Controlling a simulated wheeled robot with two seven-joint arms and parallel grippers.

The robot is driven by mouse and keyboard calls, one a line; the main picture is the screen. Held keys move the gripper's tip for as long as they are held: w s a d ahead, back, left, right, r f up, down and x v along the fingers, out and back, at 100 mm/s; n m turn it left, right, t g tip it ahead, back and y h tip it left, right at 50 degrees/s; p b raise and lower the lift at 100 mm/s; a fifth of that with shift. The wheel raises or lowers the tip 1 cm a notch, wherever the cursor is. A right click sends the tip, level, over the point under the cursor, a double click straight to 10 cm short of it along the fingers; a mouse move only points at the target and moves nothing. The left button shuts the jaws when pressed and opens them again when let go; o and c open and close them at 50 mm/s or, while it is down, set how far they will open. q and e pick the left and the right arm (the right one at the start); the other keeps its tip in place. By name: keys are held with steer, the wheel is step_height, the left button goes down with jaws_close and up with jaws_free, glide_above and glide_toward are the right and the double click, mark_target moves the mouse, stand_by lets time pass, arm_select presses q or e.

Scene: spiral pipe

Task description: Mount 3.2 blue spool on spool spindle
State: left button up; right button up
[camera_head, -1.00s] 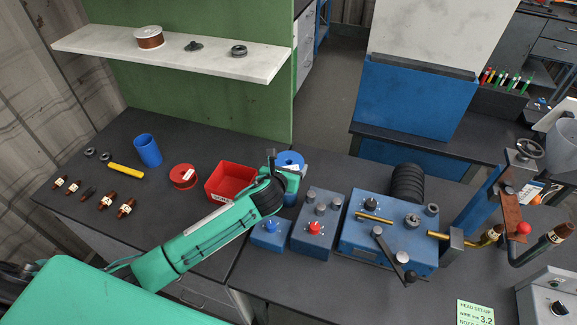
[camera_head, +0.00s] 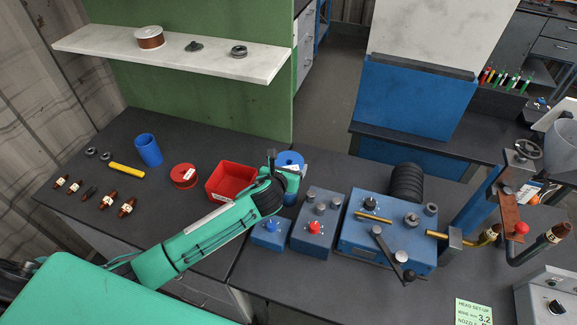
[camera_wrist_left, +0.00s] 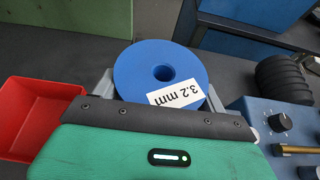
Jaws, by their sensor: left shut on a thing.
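The blue spool (camera_head: 291,159) carries a white label reading 3.2 mm, which is legible in the left wrist view (camera_wrist_left: 160,72). My left gripper (camera_head: 288,172) is shut on this spool, with one finger on each side of it in the left wrist view. The spool's round face with its centre hole is turned toward the wrist camera. The spool is between the red bin and the blue machine. I cannot make out the spool spindle; the spool and gripper hide what is beneath them. My right gripper is not in view.
A red bin (camera_head: 226,197) and a red spool (camera_head: 183,176) are left of the gripper. Small blue control boxes (camera_head: 314,228) and the blue machine (camera_head: 352,246) are to its right. A shelf (camera_head: 110,47) overhangs the back left.

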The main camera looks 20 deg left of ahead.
arm_select(q)
steer(key=shift+f+b, duration=1.75)
steer(key=shift+f, duration=1.6)
steer(key=o, duration=1.6)
steer(key=shift+s+f, duration=0.15)
steer(key=b+v, duration=0.1)
steer(key=v, duration=0.6)
steer(key=b+v, duration=0.1)
steer(key=v, duration=0.5)
steer(key=shift+s+r, duration=0.25)
steer(key=shift+r, duration=0.1)
